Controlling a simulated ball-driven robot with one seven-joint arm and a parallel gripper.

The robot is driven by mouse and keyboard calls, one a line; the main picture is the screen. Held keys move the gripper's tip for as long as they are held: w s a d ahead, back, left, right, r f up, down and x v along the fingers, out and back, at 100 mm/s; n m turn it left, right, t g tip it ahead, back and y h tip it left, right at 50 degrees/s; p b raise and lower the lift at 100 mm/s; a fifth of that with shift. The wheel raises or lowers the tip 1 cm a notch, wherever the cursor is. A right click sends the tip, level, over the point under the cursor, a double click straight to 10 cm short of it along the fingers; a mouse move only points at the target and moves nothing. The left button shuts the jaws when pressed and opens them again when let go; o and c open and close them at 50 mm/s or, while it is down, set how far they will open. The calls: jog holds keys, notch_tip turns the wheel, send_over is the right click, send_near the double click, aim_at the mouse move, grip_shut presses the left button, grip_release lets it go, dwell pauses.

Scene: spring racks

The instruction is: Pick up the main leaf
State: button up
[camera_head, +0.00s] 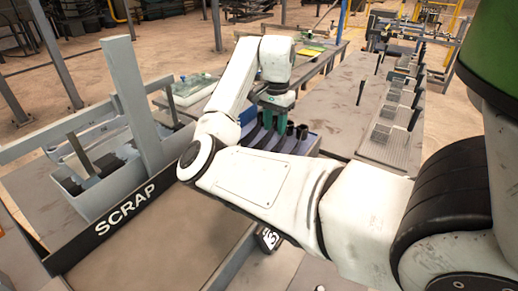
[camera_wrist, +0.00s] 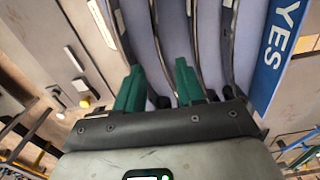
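My gripper (camera_head: 276,138) points down over a blue-grey bin (camera_head: 312,143) in the head view. The wrist view shows its two green fingers (camera_wrist: 158,72) apart with a gap between them. Several long, dark, curved leaves stand in slots of the bin. One leaf (camera_wrist: 161,40) runs toward the gap between the fingers; I cannot tell whether either finger touches it. Another leaf (camera_wrist: 192,35) lies just right of it. I cannot tell which leaf is the main leaf.
A grey scrap bin (camera_head: 95,195) with a black SCRAP sign (camera_head: 126,208) stands at the left. A long table (camera_head: 345,105) with clear trays and black uprights (camera_head: 390,140) is at the right. My arm hides much of the middle.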

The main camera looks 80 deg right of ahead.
aim_at(274, 150)
notch_tip(274, 150, down, 5)
jog(key=shift+r+b, duration=0.15)
jog(key=shift+b, duration=0.15)
jog(key=shift+s+f+p, duration=0.1)
jog(key=shift+f+p, duration=0.4)
jog(key=shift+f, duration=2.15)
grip_shut()
jog(key=shift+r, duration=0.1)
